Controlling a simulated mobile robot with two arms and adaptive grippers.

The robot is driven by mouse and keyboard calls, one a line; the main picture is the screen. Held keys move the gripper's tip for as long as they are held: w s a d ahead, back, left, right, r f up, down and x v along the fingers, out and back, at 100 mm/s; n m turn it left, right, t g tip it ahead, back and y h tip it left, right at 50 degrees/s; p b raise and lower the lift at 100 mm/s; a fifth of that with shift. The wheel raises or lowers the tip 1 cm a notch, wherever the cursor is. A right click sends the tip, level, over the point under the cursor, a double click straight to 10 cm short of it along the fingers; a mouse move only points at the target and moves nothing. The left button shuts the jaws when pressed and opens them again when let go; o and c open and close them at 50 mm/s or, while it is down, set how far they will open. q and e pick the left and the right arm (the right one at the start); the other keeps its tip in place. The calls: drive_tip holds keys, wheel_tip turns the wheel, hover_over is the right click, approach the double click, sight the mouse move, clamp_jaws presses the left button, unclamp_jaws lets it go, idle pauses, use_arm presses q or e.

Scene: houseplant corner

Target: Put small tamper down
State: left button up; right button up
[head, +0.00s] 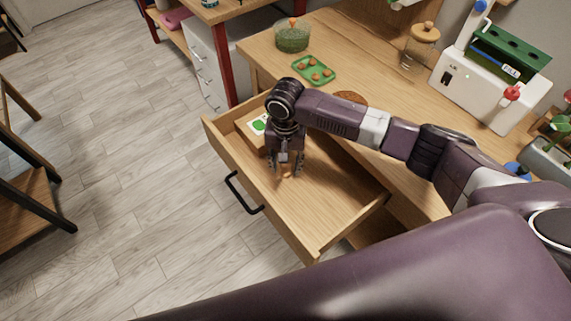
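My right gripper (285,171) reaches down into the open wooden drawer (340,196), near its middle, with its two fingers spread apart. A small orange-brown thing (288,176), perhaps the small tamper, shows at the drawer floor between and just below the fingertips. It is mostly hidden by the gripper, so its shape and whether it touches a finger cannot be told. My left gripper is out of view.
A box with a green-and-white label (259,124) is in the drawer's back left. The drawer's black handle (241,194) faces the floor. On the desk are a green tray (314,69), a glass bowl (292,38), a glass jar (421,48) and a white machine (489,77). The drawer's right part is clear.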

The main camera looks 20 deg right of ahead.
wheel_tip(320, 180, up, 12)
drive_tip(key=shift+r, duration=0.2)
idle(0.4)
